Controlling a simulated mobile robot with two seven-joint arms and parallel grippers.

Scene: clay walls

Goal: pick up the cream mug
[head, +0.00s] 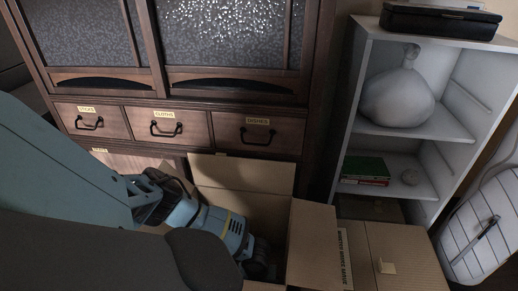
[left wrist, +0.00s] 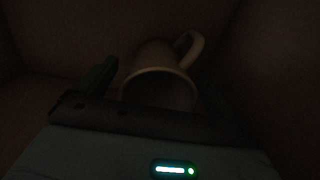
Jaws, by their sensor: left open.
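The cream mug (left wrist: 150,60) shows in the dark left wrist view, lying on its side with its mouth facing the camera and its handle at the upper right. My left gripper (left wrist: 157,85) is open, with one finger on each side of the mug. I cannot tell whether the fingers touch it. In the head view my left gripper (head: 262,264) reaches down into an open cardboard box (head: 316,240), and the mug is hidden there. My right gripper is not in view.
The box's raised flaps stand around my left arm. A wooden cabinet with labelled drawers (head: 182,127) is behind it. A white shelf (head: 428,125) holds a tied bag (head: 397,98) and green book (head: 364,167). A closed carton (head: 405,250) stands right of the box.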

